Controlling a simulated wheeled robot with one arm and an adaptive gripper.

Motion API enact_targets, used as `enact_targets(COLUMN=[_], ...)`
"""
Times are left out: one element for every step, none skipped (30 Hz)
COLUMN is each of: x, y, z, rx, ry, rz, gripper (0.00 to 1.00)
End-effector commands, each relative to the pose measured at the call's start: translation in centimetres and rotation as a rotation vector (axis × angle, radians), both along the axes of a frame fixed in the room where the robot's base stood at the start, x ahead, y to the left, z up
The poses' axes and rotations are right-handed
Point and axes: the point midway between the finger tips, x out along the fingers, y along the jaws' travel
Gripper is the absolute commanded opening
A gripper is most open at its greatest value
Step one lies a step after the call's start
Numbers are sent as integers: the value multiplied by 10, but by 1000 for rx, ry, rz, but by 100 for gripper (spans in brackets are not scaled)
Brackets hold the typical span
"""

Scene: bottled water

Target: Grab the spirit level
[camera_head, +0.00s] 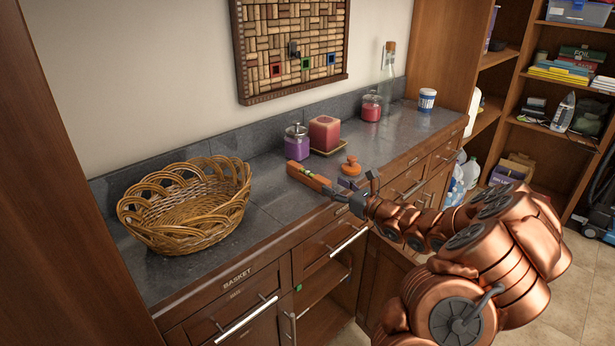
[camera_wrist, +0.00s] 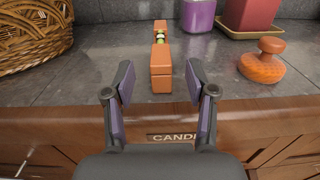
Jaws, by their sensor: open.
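The spirit level is an orange bar with a greenish vial (camera_head: 308,176), lying on the dark stone counter. In the wrist view the spirit level (camera_wrist: 161,72) points away from me, with its near end close to the counter's front edge. My gripper (camera_head: 347,191) is at the front edge of the counter, beside the level's near end. In the wrist view my gripper (camera_wrist: 160,86) is open, its two purple-padded fingers apart to the left and right of the near end. No contact with the level shows.
A wicker basket (camera_head: 190,205) stands left on the counter (camera_head: 262,232). An orange knobbed object (camera_head: 350,167) lies right of the level. A purple jar (camera_head: 297,142) and a red candle (camera_head: 324,133) on a tray stand behind. Drawers and an open compartment lie below.

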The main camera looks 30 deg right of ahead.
Motion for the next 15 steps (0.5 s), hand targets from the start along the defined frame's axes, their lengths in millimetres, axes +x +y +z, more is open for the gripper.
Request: enact_targets(x=[8, 12, 16, 20, 22, 25, 27, 29, 30, 31, 31, 31, 31, 31, 31], y=[2, 2, 4, 4, 5, 6, 6, 6, 6, 7, 7, 7, 7, 6, 6], z=[1, 1, 0, 0, 0, 0, 0, 0, 0, 0, 0, 0, 0, -1, -1], rx=[-1, 0, 0, 0, 0, 0, 0, 0, 0, 0, -1, -1, -1, -1, -1], ry=[3, 2, 1, 1, 1, 1, 1, 1, 1, 1, 1, 1, 0, 1, 0], rz=[4, 4, 4, 3, 4, 3, 3, 2, 2, 2, 2, 2, 2, 2, 1], gripper=[56, 56, 56, 56, 56, 56, 56, 56, 56, 56, 56, 56, 56, 56, 56])
